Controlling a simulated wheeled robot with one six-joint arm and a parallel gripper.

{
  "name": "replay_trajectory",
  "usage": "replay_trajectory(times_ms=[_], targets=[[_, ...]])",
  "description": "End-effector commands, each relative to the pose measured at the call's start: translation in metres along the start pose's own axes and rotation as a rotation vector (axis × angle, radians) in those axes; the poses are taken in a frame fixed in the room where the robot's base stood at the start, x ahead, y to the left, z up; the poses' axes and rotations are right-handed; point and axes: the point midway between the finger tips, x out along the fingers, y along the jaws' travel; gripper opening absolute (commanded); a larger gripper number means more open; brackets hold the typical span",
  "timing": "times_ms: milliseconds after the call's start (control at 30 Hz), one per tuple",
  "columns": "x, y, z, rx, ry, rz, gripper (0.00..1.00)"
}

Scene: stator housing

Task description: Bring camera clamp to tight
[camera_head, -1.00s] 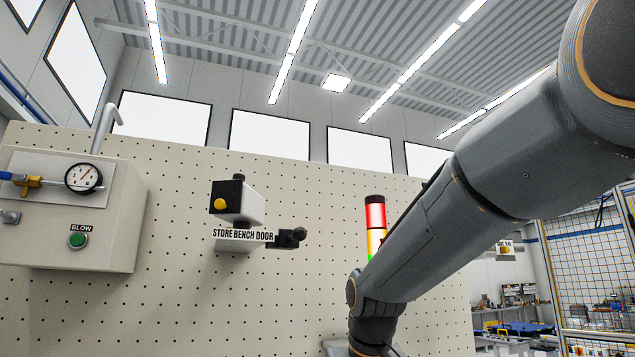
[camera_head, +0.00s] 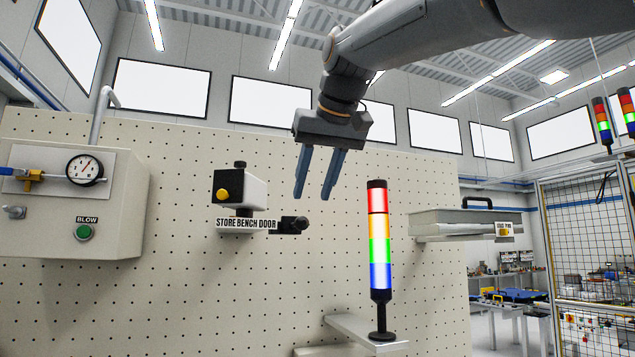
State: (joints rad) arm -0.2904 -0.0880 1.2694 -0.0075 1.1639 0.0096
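A small camera-like box (camera_head: 241,188), black at the front and white along its side with a round yellow part, sits on a bracket on the pegboard. The bracket bears a label reading "STORE BENCH DOOR" (camera_head: 246,224). A black clamp knob (camera_head: 292,225) sticks out at the bracket's right end; how tight it is cannot be told. My gripper (camera_head: 312,198) points down, with two blue fingers apart and nothing between them. It appears above and slightly right of the knob; its distance in depth is unclear.
A lit signal tower (camera_head: 379,250) stands on a small shelf (camera_head: 352,331) right of the knob. A grey case (camera_head: 465,222) sits farther right. A box with a gauge and green BLOW button (camera_head: 84,232) is at left. Bare pegboard (camera_head: 200,300) lies below the bracket.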

Motion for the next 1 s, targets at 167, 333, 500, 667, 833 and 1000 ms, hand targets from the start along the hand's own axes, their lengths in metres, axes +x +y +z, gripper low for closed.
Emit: replay_trajectory(times_ms=[167,333,500,667,833,1000], targets=[[0.013,0.000,0.001,0.000,-0.002,0.000,0.37],[0.027,0.000,0.001,0.001,-0.001,0.000,0.37],[0.039,0.001,0.001,0.001,-0.001,0.000,0.37],[0.051,0.001,0.001,0.000,0.000,0.000,0.37],[0.064,0.001,0.001,0.000,-0.001,0.000,0.37],[0.075,0.001,0.001,0.000,-0.001,0.000,0.37]])
